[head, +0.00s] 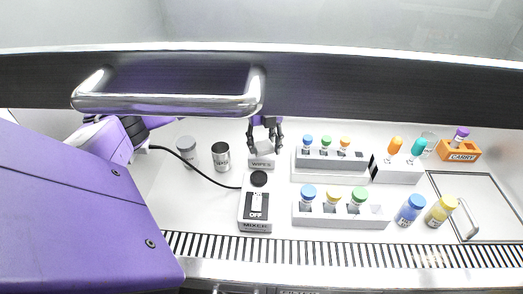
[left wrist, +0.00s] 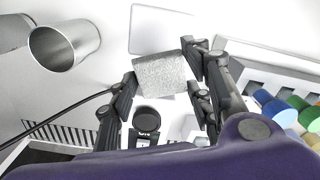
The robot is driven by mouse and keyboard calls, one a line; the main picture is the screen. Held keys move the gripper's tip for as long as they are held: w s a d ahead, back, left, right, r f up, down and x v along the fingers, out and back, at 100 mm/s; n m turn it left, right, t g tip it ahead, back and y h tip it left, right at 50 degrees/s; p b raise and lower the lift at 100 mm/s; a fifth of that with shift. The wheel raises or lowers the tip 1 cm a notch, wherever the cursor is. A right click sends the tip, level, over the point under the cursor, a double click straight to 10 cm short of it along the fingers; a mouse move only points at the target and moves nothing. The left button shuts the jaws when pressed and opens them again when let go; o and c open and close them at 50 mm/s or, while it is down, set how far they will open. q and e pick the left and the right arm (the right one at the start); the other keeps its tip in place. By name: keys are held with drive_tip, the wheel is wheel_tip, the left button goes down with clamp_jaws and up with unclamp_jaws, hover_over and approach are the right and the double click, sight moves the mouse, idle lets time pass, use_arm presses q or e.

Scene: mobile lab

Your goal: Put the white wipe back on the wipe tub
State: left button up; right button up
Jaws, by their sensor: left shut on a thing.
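The wipe tub (head: 262,162), a white box labelled WIPES, stands on the bench behind the mixer. My left gripper (head: 266,132) points down right over the tub, with a finger on each side. In the left wrist view my left gripper (left wrist: 165,92) is shut on the white wipe (left wrist: 160,84), which looks pale grey and speckled and is held between the fingers. In the head view the wipe is hard to tell from the white tub and bench. Whether the wipe touches the tub's top is unclear. My right gripper is not in view.
The mixer (head: 256,207), reading OFF, is in front of the tub. White racks (head: 343,213) with capped tubes are right. An orange carrier (head: 458,151) is far right. The sash handle (head: 165,103) crosses above.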

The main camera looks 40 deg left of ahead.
sight(262, 144)
use_arm(q)
drive_tip(key=shift+a+f, duration=0.15)
drive_tip(key=shift+f, duration=0.8)
drive_tip(key=shift+a+f, duration=0.15)
drive_tip(key=shift+f, duration=0.75)
drive_tip(key=shift+f, duration=0.1)
drive_tip(key=shift+f, duration=0.1)
drive_tip(key=o, duration=1.1)
drive_tip(key=shift+r, duration=3.95)
